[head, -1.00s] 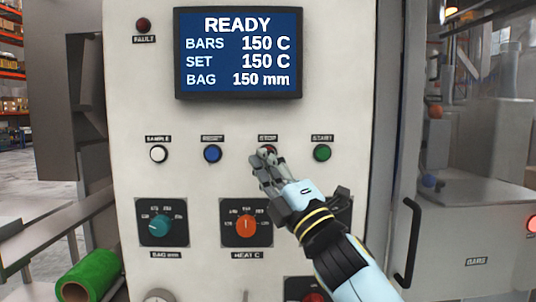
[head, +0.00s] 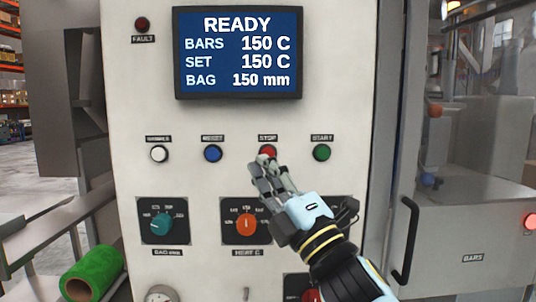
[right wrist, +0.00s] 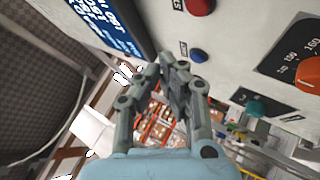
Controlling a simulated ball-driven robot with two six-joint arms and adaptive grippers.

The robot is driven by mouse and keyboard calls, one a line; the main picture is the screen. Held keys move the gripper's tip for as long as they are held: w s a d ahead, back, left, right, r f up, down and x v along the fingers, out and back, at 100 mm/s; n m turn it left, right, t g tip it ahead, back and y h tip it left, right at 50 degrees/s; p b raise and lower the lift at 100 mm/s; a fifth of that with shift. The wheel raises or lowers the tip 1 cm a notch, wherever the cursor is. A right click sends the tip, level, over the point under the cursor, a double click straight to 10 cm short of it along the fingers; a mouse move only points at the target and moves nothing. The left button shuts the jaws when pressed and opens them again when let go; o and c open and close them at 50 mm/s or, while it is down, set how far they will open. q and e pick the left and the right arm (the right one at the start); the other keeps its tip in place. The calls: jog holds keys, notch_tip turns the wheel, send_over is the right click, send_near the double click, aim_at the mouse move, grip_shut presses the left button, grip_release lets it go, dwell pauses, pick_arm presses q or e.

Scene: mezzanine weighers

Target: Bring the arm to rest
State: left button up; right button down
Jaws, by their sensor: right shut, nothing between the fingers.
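My right gripper (head: 264,170) is in front of the control panel (head: 330,115), just below the red STOP button (head: 268,152). It is shut with nothing in it. The right wrist view also shows my right gripper (right wrist: 174,72), its fingers together, with the panel at the upper right. I cannot tell the exact gap between fingertips and panel. My left gripper does not show.
The panel has a READY screen (head: 238,52), a white button (head: 160,154), a blue button (head: 212,153), a green START button (head: 321,152), a teal knob (head: 161,224) and an orange knob (head: 246,225). A green roll (head: 92,272) lies lower left. A door handle (head: 409,240) stands right.

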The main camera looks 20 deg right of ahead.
notch_tip(320, 180, down, 33)
jog(key=s+d+m+g+h+b, duration=0.25)
jog(key=m+g+b, duration=0.2)
jog(key=b, duration=0.45)
jog(key=s+d+f+m+g+h+b, duration=0.1)
jog(key=s+d+f+m+g, duration=0.15)
jog(key=f, duration=0.55)
jog(key=s+d+f+m+g+h+b, duration=0.15)
jog(key=s+f, duration=0.25)
jog(key=f, duration=0.5)
jog(key=s+d+f+m+g+h+b, duration=0.1)
jog(key=s+f+m+b, duration=0.15)
jog(key=f, duration=0.55)
jog(key=s+d+f+m+g+h+b, duration=0.1)
jog(key=s+d+f+m+g, duration=0.15)
jog(key=s+f, duration=0.75)
jog(key=s+d+f+m+g+h+b, duration=0.1)
jog(key=s+d+f+m+g+b, duration=0.2)
jog(key=s+f, duration=0.75)
jog(key=s+d+f+m+g, duration=0.1)
jog(key=s+f+m+g, duration=0.2)
jog(key=s, duration=0.6)
jog(key=s+d+f+m+g, duration=0.1)
jog(key=s+f+m+g, duration=0.2)
jog(key=s, duration=0.7)
jog(key=shift+d+f+g+p, duration=0.3)
jog(key=shift+f+g+p, duration=0.15)
jog(key=shift+g, duration=0.25)
